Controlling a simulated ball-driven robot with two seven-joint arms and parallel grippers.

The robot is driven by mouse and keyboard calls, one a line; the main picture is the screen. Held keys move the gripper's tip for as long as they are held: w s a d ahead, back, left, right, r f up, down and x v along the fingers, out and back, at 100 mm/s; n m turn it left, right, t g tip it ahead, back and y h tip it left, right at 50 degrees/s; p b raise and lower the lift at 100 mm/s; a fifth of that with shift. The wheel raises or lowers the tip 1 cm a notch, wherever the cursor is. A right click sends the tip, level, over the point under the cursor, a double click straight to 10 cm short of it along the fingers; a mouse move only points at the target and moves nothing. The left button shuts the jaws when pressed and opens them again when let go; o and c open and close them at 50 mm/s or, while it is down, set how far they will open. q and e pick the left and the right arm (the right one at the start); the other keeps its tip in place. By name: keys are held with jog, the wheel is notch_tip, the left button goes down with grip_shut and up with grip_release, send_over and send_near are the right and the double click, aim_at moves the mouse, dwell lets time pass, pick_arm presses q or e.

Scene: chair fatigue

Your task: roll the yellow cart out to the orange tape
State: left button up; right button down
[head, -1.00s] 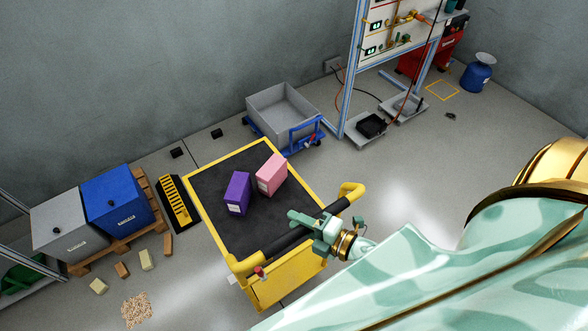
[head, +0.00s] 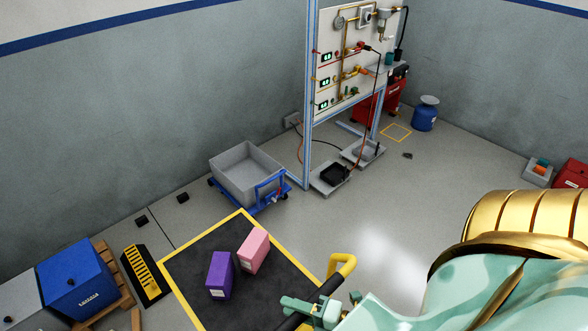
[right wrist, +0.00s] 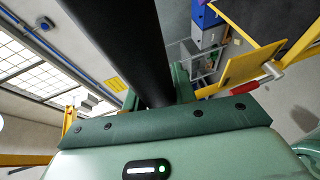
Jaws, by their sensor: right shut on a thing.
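The yellow cart (head: 191,302) has a black deck and shows at the bottom of the head view, its near part cut off by the picture edge. A purple box (head: 219,276) and a pink box (head: 253,250) stand on its deck. My right gripper (head: 318,309) is shut on the cart's black push handle (head: 328,286). The dark handle bar (right wrist: 140,50) also runs between the fingers in the right wrist view. A small square of orange-yellow tape (head: 384,133) lies on the floor at the back, right of the test rig. My left gripper is not in view.
A grey tub on a blue trolley (head: 262,199) stands just beyond the cart. The rig (head: 309,120) has trays (head: 328,190) at its foot. A yellow-black ramp (head: 147,274) and a blue bin (head: 75,278) are left. A blue canister (head: 425,115) stands near the tape. Floor right of the trays is open.

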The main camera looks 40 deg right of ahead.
jog(key=c, duration=1.1)
grip_release()
jog(key=b+v, duration=0.1)
jog(key=v, duration=1.5)
jog(key=shift+s+r, duration=0.15)
